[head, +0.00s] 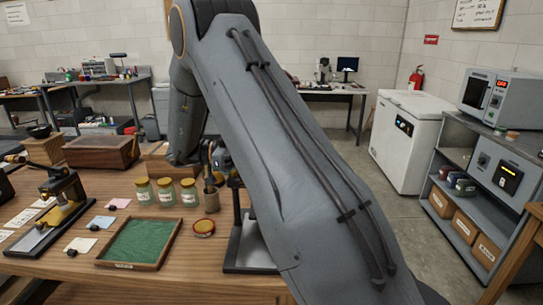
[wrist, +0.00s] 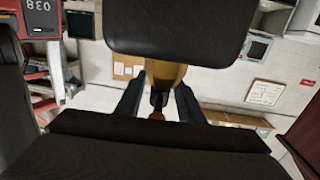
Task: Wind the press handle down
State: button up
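In the head view a press-like device stands on the bench behind my arm. Its grey base (head: 246,258) and thin dark column (head: 237,205) show, and my arm hides the rest, so I cannot make out its handle there. In the wrist view the two dark fingers of my gripper (wrist: 160,98) stand apart. A brass-coloured piece (wrist: 164,74) with a dark part below it shows between and beyond them, and I cannot tell whether it touches them. A large black block (wrist: 180,30) covers the top of that view. In the head view my gripper cannot be made out.
The wooden bench (head: 180,255) also bears a green-lined tray (head: 172,239), several jars (head: 166,192), a small round tin (head: 204,227), a brush pot (head: 211,198) and a black-and-brass device (head: 62,200). Grey shelving (head: 465,150) and a white chest (head: 403,140) stand right, beyond open floor.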

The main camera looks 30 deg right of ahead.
notch_tip(320, 180, up, 3)
jog(key=shift+r+p, duration=0.1)
jog(key=shift+p, duration=1.15)
notch_tip(320, 180, up, 6)
jog(key=p, duration=0.9)
jog(key=shift+r+p, duration=0.4)
jog(key=shift+p, duration=0.55)
